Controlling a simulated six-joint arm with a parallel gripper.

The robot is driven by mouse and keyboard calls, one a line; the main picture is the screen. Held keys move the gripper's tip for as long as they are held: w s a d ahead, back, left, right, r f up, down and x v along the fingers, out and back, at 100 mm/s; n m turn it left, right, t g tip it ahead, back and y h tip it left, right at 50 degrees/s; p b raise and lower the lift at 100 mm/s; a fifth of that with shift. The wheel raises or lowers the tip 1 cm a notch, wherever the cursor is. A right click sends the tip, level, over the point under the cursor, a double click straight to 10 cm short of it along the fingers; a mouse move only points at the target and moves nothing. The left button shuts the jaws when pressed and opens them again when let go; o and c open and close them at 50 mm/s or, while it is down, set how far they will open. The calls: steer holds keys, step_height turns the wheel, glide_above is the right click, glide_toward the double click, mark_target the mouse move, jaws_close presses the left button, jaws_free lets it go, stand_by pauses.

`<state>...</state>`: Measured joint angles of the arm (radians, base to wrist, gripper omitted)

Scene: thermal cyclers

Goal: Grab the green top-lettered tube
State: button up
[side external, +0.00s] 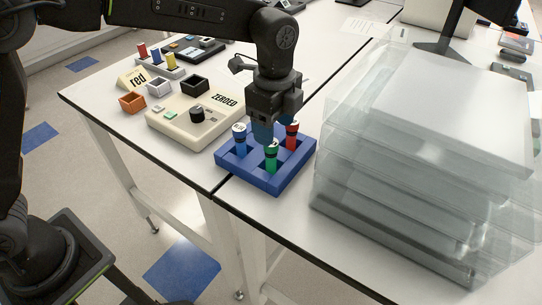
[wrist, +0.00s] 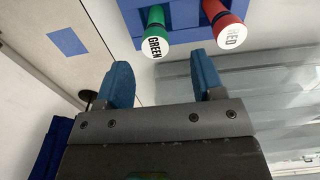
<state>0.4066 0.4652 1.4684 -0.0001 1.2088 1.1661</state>
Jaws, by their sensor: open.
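The green tube (side external: 271,158) stands in the blue rack (side external: 250,176), at its front side in the side external view. In the wrist view the green tube (wrist: 155,32) shows a white top lettered "GREEN". My gripper (wrist: 163,82) is open and empty, with its two blue fingers apart. The green tube's top lies just beyond the fingertips in the wrist view, not between them. In the side external view my gripper (side external: 268,130) is above the rack, close over the tubes.
A red tube (side external: 292,134) and a blue tube (side external: 239,135) share the rack. Clear stacked trays (side external: 430,150) stand close on the right. A cream "ZEROED" device (side external: 190,120) is on the left. Some bare table shows in front of the rack.

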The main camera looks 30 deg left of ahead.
mark_target(271, 153)
steer(key=f, duration=0.7)
steer(key=shift+s+a+f, duration=0.2)
steer(key=shift+s, duration=0.05)
steer(key=c, duration=1)
